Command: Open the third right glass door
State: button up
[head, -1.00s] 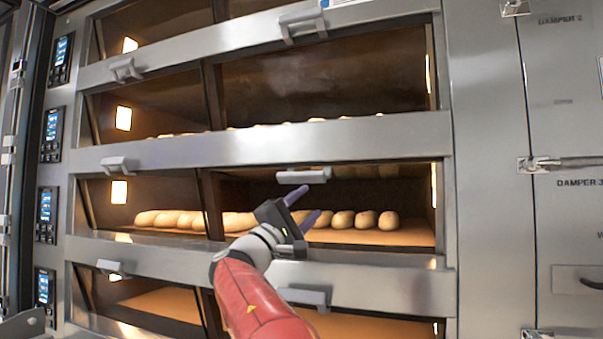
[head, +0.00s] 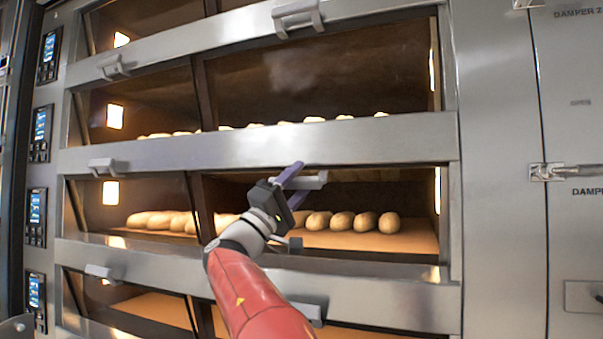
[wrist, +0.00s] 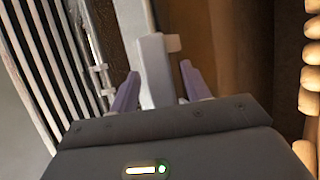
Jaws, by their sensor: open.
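The oven front has stacked glass doors. A right glass door (head: 410,205), in the third visible row from the top, shows buns behind it. A pale bar handle (head: 314,181) sits at the steel rail (head: 390,140) above this glass. My gripper (head: 292,181) is open at the left end of this handle, its purple fingers tilted up to the right. In the wrist view, the handle (wrist: 153,70) stands between the two spread fingers (wrist: 160,90), with a gap visible on the right side. Whether a finger touches it I cannot tell. The door looks closed.
Other handles sit on the rails above (head: 297,17), at left (head: 103,165) and below (head: 310,311). Control panels (head: 37,218) line the left side. A steel cabinet with a latch (head: 565,171) stands at the right. Buns (head: 343,222) lie inside the oven.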

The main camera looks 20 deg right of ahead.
jog(key=shift+x, duration=0.8)
grip_shut()
